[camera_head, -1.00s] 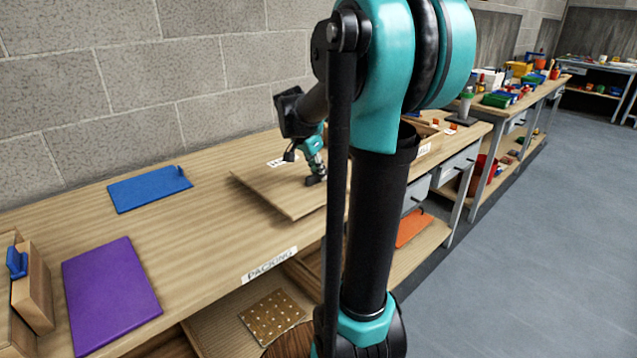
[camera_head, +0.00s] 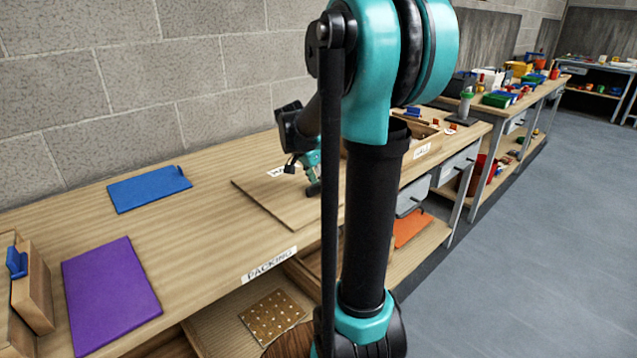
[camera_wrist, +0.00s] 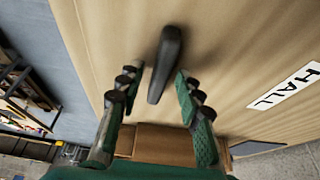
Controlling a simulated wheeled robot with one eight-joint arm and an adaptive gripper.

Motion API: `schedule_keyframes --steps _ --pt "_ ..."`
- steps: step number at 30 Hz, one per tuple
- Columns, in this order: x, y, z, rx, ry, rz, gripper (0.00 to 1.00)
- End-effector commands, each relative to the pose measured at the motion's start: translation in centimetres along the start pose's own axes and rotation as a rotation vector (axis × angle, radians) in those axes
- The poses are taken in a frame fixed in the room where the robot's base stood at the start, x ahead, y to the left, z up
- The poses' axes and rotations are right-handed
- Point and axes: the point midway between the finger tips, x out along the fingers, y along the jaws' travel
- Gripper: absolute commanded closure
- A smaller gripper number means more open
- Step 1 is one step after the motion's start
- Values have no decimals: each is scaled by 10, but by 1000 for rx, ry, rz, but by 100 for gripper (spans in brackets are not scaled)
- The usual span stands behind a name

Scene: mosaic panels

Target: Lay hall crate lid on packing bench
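The hall crate lid (camera_head: 268,200) is a flat wooden board with a white label and a dark bar handle (camera_head: 314,189). It lies on the packing bench (camera_head: 200,240), looking flat, near the bench's middle. My arm hides its right part. My gripper (camera_head: 312,175) is just above the handle. In the wrist view my gripper (camera_wrist: 155,82) has its fingers apart. The handle (camera_wrist: 166,62) shows ahead of and between the fingertips, with clear gaps at both sides. The HALL label (camera_wrist: 285,87) on the lid (camera_wrist: 230,50) is readable there.
A purple panel (camera_head: 110,295) and a blue panel (camera_head: 150,188) lie left of the lid. A wooden crate (camera_head: 24,290) stands at the far left. An open wooden crate (camera_head: 425,150) with a white label stands right of my arm. Bare bench lies between panels and lid.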

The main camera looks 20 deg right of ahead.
Motion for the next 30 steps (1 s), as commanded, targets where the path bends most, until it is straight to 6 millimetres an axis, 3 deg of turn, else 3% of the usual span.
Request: schedule_keyframes --steps 7,21,30 --pt "-19 0 0 -2 0 -1 64" --pt "-105 0 0 -2 0 0 64" --pt "-120 0 0 0 0 0 64"
